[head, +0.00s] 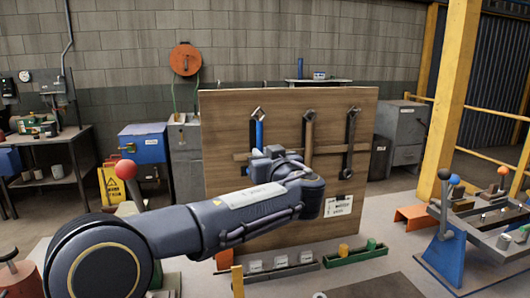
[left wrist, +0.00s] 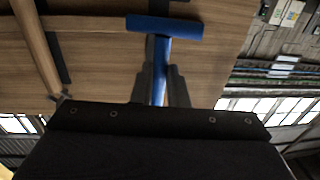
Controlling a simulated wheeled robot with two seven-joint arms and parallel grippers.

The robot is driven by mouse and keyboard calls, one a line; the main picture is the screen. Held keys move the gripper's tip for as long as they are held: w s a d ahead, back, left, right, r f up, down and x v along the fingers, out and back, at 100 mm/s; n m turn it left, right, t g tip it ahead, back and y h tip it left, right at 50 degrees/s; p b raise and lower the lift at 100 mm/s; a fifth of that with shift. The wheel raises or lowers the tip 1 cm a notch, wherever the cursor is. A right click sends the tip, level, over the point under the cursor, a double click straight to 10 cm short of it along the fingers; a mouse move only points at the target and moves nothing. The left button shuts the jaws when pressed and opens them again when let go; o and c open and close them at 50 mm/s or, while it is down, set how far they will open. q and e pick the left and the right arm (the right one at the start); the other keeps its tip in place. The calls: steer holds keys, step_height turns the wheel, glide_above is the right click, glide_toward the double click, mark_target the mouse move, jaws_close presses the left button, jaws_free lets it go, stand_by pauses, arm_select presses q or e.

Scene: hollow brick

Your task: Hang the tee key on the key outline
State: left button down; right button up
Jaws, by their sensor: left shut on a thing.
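The blue tee key's shaft (head: 259,133) shows upright in the head view, in front of the left part of the wooden board (head: 230,120). A dark outline (head: 252,135) shows just left of it, and a hook (head: 257,112) is at its top. My left gripper (head: 268,154) is at the shaft's lower part and hides what is below. In the left wrist view the tee key's crossbar (left wrist: 165,25) is clear of the fingers, and my left gripper (left wrist: 163,88) is shut on the shaft. I cannot tell whether the key touches the hook. My right gripper is out of view.
A wooden-handled tool (head: 309,135) and a dark tool (head: 350,145) hang on the board to the right. A white label (head: 338,206) is low on the board. Trays (head: 278,268) (head: 358,256) stand in front, and a blue lever stand (head: 445,245) is at right.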

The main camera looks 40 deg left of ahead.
arm_select(q)
steer(key=shift+w+a+f+b, duration=0.3)
steer(key=shift+w+a, duration=0.4)
steer(key=shift+a, duration=0.2)
steer(key=shift+w+a+f+b, duration=0.2)
steer(key=shift+w+a+f, duration=0.1)
steer(key=shift+w+a, duration=0.5)
steer(key=shift+s+a, duration=0.15)
steer(key=c, duration=1.3)
jaws_free()
steer(key=shift+a+f, duration=0.1)
steer(key=shift+a, duration=0.05)
steer(key=shift+c, duration=0.2)
steer(key=shift+d, duration=0.2)
